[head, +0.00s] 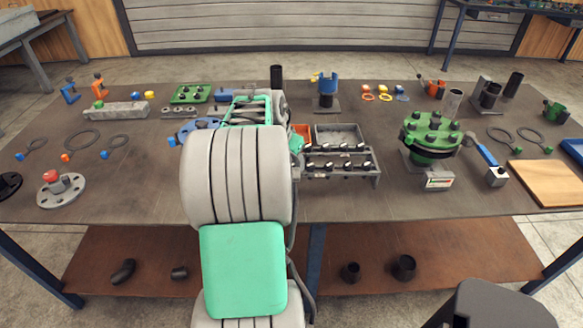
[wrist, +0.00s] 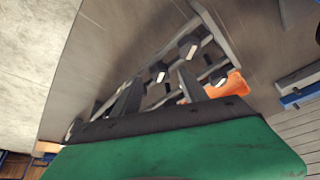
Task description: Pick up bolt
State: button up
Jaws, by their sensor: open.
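The lower bolt head appears between the fingers in the picture; contact cannot be told. In the head view my arm hides the gripper.
The front of the table right of my arm is clear.

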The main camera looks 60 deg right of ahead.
jog(key=shift+d+f, duration=0.25)
jog(key=shift+f, duration=0.3)
jog(key=shift+c, duration=0.3)
grip_shut()
